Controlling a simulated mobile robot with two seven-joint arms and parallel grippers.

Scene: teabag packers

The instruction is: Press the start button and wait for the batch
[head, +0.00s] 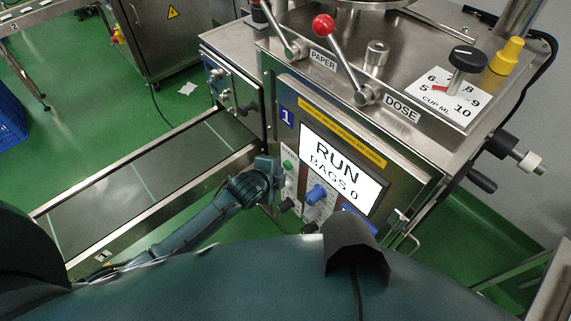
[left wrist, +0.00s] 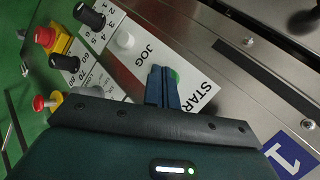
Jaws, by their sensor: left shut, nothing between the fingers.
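The packer's screen (head: 340,166) reads "RUN" and "BAGS 0". The green start button (head: 288,165) is on the panel left of the screen. In the left wrist view, the button (left wrist: 175,76) shows partly behind my fingertips, beside the word "START". My left gripper (head: 277,168) is at the panel, just left of the button. In the left wrist view, its blue fingers (left wrist: 163,86) are shut together with nothing between them. Their tips reach the button's edge; I cannot tell whether they press on it. My right gripper is not in view.
A white jog button (left wrist: 125,40), black knobs (left wrist: 89,16) and a red-on-yellow stop button (left wrist: 46,38) are near my left fingers. A conveyor (head: 130,180) runs out to the left. Paper and dose levers (head: 333,50) stand on top.

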